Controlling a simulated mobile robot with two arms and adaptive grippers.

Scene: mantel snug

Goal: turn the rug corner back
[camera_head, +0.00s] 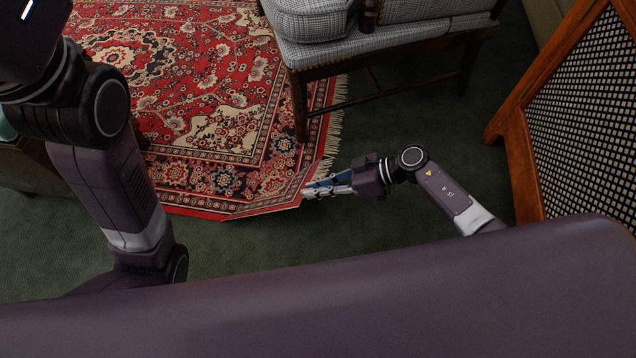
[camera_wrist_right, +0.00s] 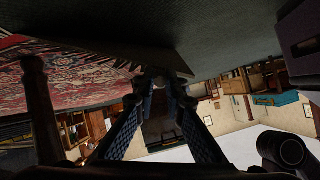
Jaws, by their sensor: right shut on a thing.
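The red patterned rug (camera_head: 190,110) lies on the dark green carpet, with a pale fringe along its right side. Its near right corner is at the fingers of my right gripper (camera_head: 318,189), which is shut on it. The rug edge between the near border and the fingers runs at a slant. How far the corner is raised is hard to tell. In the right wrist view the fingers (camera_wrist_right: 167,85) close together at the rug's edge (camera_wrist_right: 152,62), and the red pile (camera_wrist_right: 70,75) shows at left. My left arm crosses the left side; its gripper is out of view.
A grey checked upholstered chair (camera_head: 350,45) stands at the top, one wooden front leg (camera_head: 299,105) on the rug close to the held corner. A wood-framed lattice panel (camera_head: 585,110) stands at right. Green carpet (camera_head: 430,120) is bare between chair and panel.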

